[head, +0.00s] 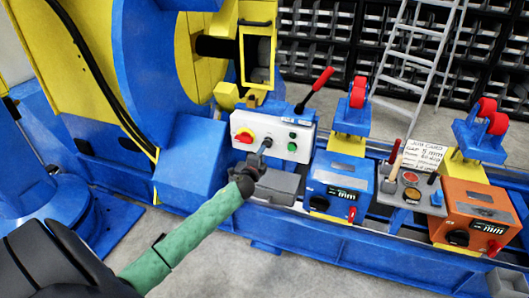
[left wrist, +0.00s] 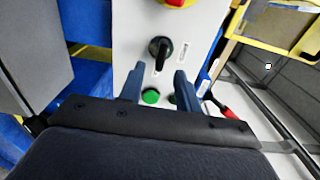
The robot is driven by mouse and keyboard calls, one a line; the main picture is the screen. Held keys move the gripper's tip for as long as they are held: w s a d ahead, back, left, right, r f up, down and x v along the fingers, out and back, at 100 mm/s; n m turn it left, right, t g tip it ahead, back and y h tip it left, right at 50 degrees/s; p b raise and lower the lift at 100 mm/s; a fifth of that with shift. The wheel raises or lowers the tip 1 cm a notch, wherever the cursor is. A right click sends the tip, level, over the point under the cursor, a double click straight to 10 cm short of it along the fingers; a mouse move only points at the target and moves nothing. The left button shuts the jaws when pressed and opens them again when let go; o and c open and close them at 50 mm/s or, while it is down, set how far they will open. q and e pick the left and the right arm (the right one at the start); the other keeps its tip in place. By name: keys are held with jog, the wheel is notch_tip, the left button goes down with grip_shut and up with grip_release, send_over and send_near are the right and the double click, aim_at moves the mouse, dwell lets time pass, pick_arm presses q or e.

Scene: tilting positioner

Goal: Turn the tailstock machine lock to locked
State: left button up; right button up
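The white control panel (head: 272,133) stands on the blue machine. A black rotary switch (left wrist: 160,50) with a straight handle shows in the left wrist view, its handle pointing down the picture. I cannot read any label that names it as the lock. My left gripper (head: 263,150) is at the panel front in the head view and partly hides the switch there. In the left wrist view its two blue fingers (left wrist: 158,82) are apart with nothing between their tips. The switch lies just beyond the tips; I cannot tell whether they touch it. My right gripper is not in view.
A red knob on yellow (head: 244,135) and green buttons (head: 292,147) share the panel. A red-handled lever (head: 315,90) rises behind it. A grey box (head: 277,187) sits below.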

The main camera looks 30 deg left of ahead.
pick_arm(q)
jog(key=v, duration=0.2)
jog(key=shift+s+d, duration=0.15)
jog(key=shift+s, duration=0.2)
dwell(0.4)
